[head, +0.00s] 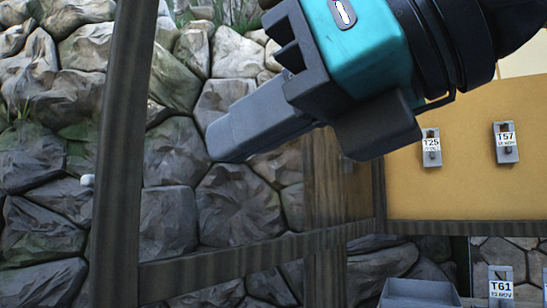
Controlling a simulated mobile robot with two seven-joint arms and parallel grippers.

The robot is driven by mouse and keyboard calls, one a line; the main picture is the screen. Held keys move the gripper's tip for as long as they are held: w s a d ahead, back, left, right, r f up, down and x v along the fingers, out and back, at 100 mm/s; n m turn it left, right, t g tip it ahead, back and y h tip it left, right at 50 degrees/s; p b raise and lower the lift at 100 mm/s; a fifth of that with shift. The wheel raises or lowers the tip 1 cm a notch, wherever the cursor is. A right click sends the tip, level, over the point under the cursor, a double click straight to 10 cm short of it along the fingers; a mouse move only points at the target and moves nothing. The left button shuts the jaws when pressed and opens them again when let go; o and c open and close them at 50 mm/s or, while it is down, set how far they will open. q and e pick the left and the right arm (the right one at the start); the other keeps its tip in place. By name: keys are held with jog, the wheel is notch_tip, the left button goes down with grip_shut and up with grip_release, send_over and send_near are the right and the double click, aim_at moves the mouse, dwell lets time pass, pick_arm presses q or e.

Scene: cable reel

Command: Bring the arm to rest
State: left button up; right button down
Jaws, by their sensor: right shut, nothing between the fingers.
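My right gripper (222,140) reaches in from the upper right, with a teal and black body and grey fingers pointing to the lower left. Its fingers are together and nothing shows between them. It hangs in the air in front of the stone wall, apart from anything I can make out. No cable or reel shows in this view. My left gripper is out of the picture.
A dark upright post (117,160) stands at left, joined to a crossbar (215,270). Behind is a stone wall (75,165). At right a yellow panel (440,190) carries tags T25 (431,146) and T57 (506,142). Tag T61 (500,288) and a grey bin (418,293) sit below.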

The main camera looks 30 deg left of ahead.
jog(key=v, duration=0.5)
jog(key=shift+s, duration=0.15)
jog(key=shift+a, duration=0.1)
